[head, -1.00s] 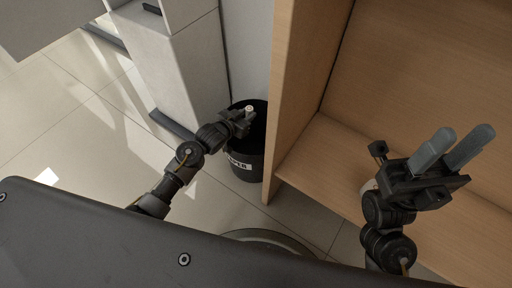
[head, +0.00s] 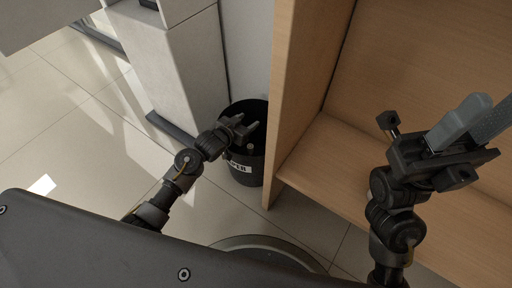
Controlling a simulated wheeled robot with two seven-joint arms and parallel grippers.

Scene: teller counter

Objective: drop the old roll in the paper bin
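The paper bin (head: 244,176) is a black round bin with a white label, partly covered by my arm, on the floor between the grey cabinet and the wooden counter. My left gripper (head: 246,123) is over the bin's mouth, with its fingers apart and nothing seen between them. A small pale spot (head: 249,148) shows inside the bin just below the gripper; it may be the old roll, but it is too small to be sure. My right gripper (head: 476,121) is open and empty in front of the wooden counter at the right.
The wooden counter's side panel (head: 285,110) stands close to the right of the bin, with a low shelf (head: 335,160) beyond it. A grey cabinet (head: 185,75) stands to the left of the bin. The tiled floor (head: 75,125) at the left is clear.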

